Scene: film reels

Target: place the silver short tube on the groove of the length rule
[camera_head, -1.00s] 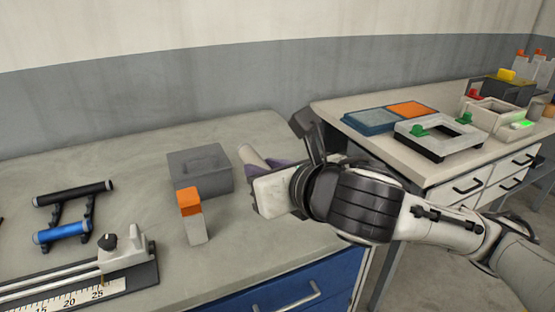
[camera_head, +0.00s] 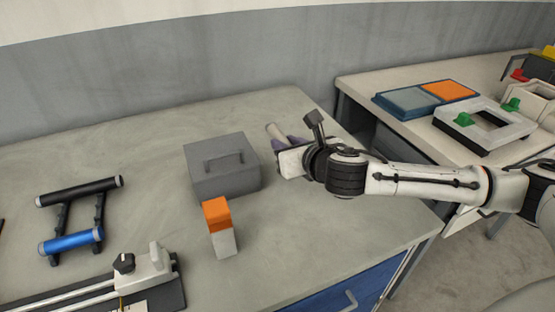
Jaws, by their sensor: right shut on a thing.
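The silver short tube (camera_head: 274,132) shows as a pale cylinder tip at my right gripper, above the back right of the near table. My right gripper (camera_head: 284,146) is shut on it; the hand hides the rest of the tube. The length rule (camera_head: 148,276) lies at the lower left, partly cut off by the frame, with pale rails, a black knob and a light end block. The gripper is far to the right of and behind the rule. My left gripper is not in view.
A grey box with a handle (camera_head: 222,168) and an orange-topped white block (camera_head: 219,228) stand between the gripper and the rule. A rack holds a black tube (camera_head: 80,191) and a blue tube (camera_head: 72,241) at left. A second table (camera_head: 360,88) with trays stands at right.

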